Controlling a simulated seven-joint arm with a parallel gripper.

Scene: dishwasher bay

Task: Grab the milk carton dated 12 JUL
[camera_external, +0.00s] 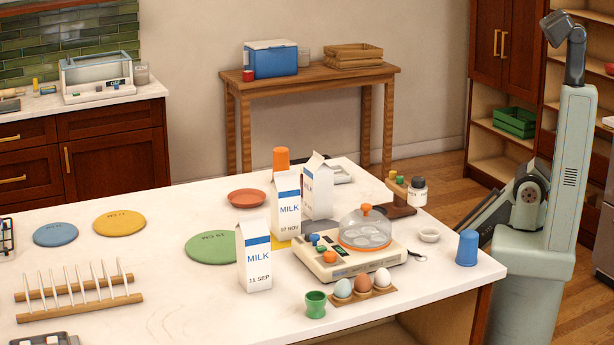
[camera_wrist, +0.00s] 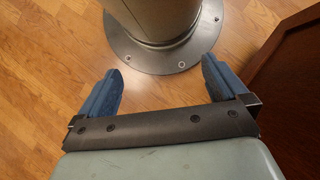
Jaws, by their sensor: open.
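Three white milk cartons with blue bands stand upright on the white counter (camera_external: 120,210). The front carton (camera_external: 256,262) reads 11 SEP. The carton behind it (camera_external: 287,208) reads 07 NOV. A third carton (camera_external: 319,190) stands just behind and right of that one; no date is readable on its visible sides. No 12 JUL date shows on any carton. My gripper (camera_wrist: 162,65) is open and empty, its blue fingers spread wide above the wooden floor. It is away from the cartons, and none shows in the wrist view.
An egg cooker (camera_external: 350,262) with a domed lid stands right of the cartons. An egg holder (camera_external: 364,293), a green cup (camera_external: 315,304) and a blue cup (camera_external: 467,248) are near the front right edge. A peg rack (camera_external: 80,303) and flat discs lie left.

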